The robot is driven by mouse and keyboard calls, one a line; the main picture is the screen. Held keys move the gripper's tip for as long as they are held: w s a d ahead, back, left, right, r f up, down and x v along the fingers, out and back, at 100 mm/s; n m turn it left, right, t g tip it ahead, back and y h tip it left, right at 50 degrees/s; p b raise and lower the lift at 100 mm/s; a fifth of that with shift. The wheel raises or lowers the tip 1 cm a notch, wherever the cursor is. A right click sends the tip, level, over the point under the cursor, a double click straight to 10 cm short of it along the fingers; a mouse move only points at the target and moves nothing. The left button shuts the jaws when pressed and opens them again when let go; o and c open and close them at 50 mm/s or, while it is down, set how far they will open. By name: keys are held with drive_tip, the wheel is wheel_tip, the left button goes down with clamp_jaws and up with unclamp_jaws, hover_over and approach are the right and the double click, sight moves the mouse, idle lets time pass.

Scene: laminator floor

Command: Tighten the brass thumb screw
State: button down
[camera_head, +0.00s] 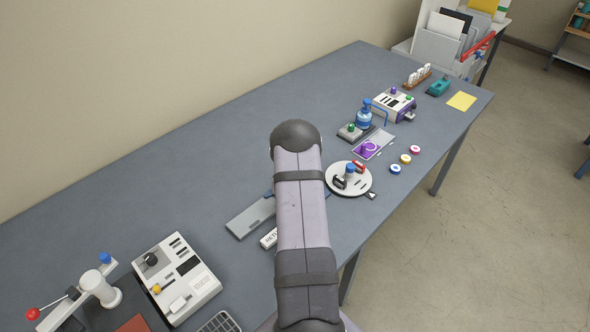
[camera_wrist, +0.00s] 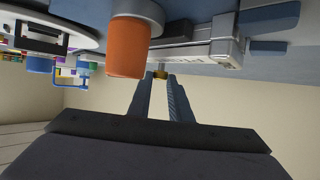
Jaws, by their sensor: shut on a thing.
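A small brass piece (camera_wrist: 160,74), which looks like the thumb screw, sits between the fingertips of my gripper (camera_wrist: 160,79) in the wrist view. The two dark fingers are shut on it. The piece is against the edge of a pale grey-white block (camera_wrist: 198,52); how far it is screwed in cannot be told. In the head view my own arm hides the gripper and the screw.
An orange cylinder (camera_wrist: 127,48) stands close beside the fingers. A round white plate (camera_head: 338,189) with clips, a grey plate (camera_head: 248,217) and a white labelled piece (camera_head: 268,239) lie around my arm. A white machine (camera_head: 196,287) stands at the left. The back-left table (camera_head: 150,185) is clear.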

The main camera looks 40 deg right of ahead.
drive_tip(key=c, duration=1.6)
unclamp_jaws()
drive_tip(key=shift+r, duration=0.1)
drive_tip(key=shift+b+v, duration=1.3)
drive_tip(key=shift+v, duration=2.3)
drive_tip(key=shift+a, duration=0.15)
